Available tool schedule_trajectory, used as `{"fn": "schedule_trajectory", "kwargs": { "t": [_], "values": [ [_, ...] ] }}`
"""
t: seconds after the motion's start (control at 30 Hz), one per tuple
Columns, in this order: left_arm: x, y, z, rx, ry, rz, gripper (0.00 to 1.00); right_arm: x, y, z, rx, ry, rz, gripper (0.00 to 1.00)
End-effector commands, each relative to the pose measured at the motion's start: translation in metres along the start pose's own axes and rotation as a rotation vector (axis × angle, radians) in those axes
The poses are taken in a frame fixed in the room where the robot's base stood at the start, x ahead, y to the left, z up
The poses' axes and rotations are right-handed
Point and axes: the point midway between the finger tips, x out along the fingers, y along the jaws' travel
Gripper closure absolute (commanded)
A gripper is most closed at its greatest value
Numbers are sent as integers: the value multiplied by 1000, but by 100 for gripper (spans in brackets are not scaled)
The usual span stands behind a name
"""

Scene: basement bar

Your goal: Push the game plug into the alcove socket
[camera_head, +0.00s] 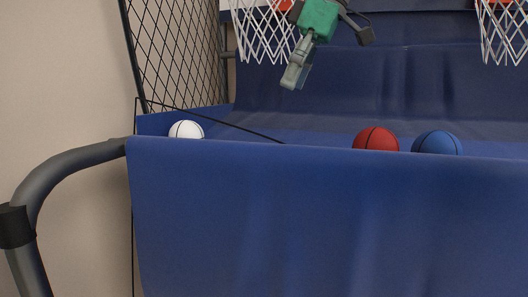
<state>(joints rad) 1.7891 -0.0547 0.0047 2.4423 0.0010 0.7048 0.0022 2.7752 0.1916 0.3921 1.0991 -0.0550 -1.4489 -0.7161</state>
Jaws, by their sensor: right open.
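My right gripper (328,60) hangs in from the top of the camera_head view, in front of the blue back cloth. It has a green body, one pale grey finger pointing down and left, and a dark finger spread to the right. It is open, with nothing seen between its fingers. My left gripper is not in view. I see neither the game plug nor the alcove socket. A thin black line, perhaps a cord (215,122), runs from the left post down and right behind the front panel's top edge; I cannot tell where it ends.
A basketball game fills the view. Its blue front panel (330,220) stands before a white ball (186,130), a red ball (376,139) and a blue ball (437,142). Hoop nets (262,35) hang above. A grey tube (70,162) curves at left, beside the beige wall (60,70).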

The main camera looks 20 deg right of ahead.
Motion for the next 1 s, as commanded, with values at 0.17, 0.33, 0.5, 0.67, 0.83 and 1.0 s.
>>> {"fn": "schedule_trajectory", "kwargs": {
  "t": [0.17, 0.33, 0.5, 0.67, 0.83, 1.0],
  "values": [
    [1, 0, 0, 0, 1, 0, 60, 19, 7, -2, 3, -7, -8, 41],
    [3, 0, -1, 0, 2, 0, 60, 51, 5, -1, 3, -8, -7, 41],
    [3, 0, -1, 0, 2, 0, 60, 78, 2, 0, 2, -5, -5, 41],
    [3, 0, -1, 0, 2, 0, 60, 90, 4, 0, 2, -4, -4, 41],
    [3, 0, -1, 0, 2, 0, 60, 92, 5, -1, 3, -4, -4, 41],
    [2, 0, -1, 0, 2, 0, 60, 93, 4, 0, 3, -4, -4, 41]
  ]
}}
